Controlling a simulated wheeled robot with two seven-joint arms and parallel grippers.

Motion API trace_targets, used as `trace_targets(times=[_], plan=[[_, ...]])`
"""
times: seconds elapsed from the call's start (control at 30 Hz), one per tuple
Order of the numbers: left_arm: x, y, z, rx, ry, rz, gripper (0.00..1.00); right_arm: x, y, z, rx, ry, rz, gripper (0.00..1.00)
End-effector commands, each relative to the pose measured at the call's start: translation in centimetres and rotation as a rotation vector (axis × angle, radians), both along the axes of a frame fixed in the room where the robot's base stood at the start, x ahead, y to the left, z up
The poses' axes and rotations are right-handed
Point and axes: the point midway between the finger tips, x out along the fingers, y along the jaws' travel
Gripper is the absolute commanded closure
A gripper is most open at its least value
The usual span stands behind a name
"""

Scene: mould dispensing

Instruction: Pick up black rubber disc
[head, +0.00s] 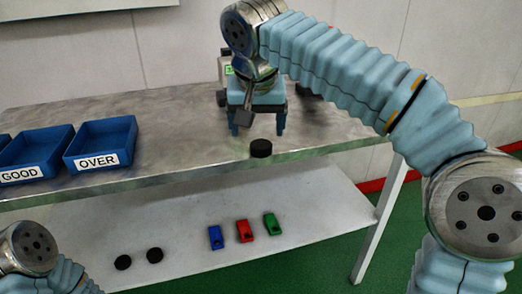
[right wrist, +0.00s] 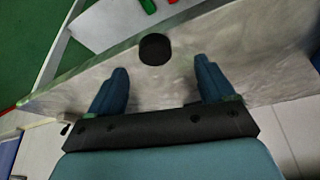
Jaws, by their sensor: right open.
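A black rubber disc (head: 261,148) lies near the front edge of the metal table, right of the blue bins. It also shows in the right wrist view (right wrist: 155,49), beyond the fingertips and roughly between their lines. My right gripper (head: 258,122) is above the table, just behind the disc, with its blue fingers apart and nothing between them. In the right wrist view the same open fingers (right wrist: 160,75) stand either side of an empty gap. Two more black discs, one (head: 123,262) and another (head: 155,255), lie on the lower shelf. My left gripper is out of view; only part of my left arm shows.
Blue bins marked GOOD (head: 35,152) and OVER (head: 101,142) stand at the table's left. A blue block (head: 215,237), a red block (head: 244,231) and a green block (head: 272,225) lie on the lower shelf (head: 190,260). A device partly hidden behind my right gripper stands at the back.

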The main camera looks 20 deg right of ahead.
Motion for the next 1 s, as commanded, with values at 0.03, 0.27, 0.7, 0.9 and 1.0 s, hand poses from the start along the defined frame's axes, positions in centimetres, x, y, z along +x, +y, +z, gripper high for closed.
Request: trace_targets(times=[0.03, 0.27, 0.7, 0.9, 1.0], plan=[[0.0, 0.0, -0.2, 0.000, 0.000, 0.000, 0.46, 0.1, -0.1, -0.5, 0.000, 0.002, -0.001, 0.18], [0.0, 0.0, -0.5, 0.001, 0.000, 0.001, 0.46, 1.2, -1.0, -2.7, 0.000, 0.003, -0.003, 0.18], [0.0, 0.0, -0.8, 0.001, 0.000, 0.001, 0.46, 2.5, -1.5, -5.4, 0.002, 0.000, 0.000, 0.18], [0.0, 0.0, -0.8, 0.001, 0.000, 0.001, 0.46, 2.4, -1.5, -5.4, 0.002, 0.000, 0.000, 0.44], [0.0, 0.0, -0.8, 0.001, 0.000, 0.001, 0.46, 2.4, -1.5, -5.4, 0.002, 0.000, 0.000, 0.59]])
